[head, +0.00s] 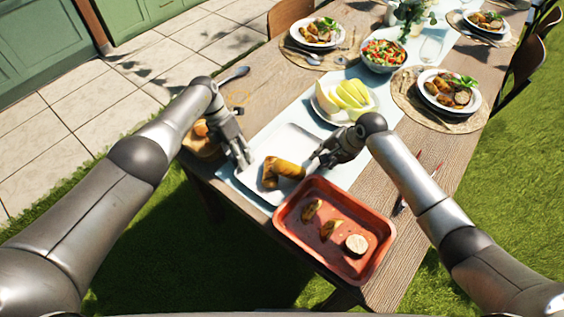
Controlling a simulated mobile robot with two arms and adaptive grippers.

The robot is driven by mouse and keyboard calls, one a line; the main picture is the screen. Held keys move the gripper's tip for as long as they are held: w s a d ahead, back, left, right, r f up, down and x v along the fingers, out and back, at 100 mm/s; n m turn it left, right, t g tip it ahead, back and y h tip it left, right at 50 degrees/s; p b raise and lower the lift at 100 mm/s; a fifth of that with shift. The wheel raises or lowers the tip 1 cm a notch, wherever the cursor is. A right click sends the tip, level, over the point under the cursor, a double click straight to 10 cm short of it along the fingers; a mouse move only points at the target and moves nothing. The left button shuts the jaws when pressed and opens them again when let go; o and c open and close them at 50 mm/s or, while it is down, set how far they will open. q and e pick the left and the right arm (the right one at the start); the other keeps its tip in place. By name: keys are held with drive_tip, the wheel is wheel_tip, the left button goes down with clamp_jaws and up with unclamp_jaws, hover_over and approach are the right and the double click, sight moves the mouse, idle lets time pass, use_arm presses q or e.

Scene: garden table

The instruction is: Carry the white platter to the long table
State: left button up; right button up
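The white platter (288,137) lies at the near end of the long wooden table (385,190), on a pale runner, with a browned piece of food (282,170) on it. My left gripper (246,163) is at the platter's left rim, fingers pointing down. My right gripper (313,165) is at its right side, close to the rim and the food. Whether either gripper's fingers are closed on the rim is too small to tell. The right fingertips are partly hidden.
A red tray (282,217) with several food pieces sits in front of the platter. A bowl of melon slices (326,105) stands behind it. A board with food (190,146) is at left. Plates (425,88), a salad bowl (384,69) and chairs are farther back.

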drive_tip(key=shift+a+f, duration=0.1)
drive_tip(key=shift+f, duration=0.1)
drive_tip(key=shift+d+r, duration=0.2)
drive_tip(key=shift+r, duration=0.35)
use_arm(q)
drive_tip(key=v, duration=0.7)
drive_tip(key=shift+r, duration=0.3)
use_arm(e)
drive_tip(key=shift+v, duration=3.45)
use_arm(q)
drive_tip(key=shift+w+a, duration=0.1)
drive_tip(key=shift+w, duration=0.05)
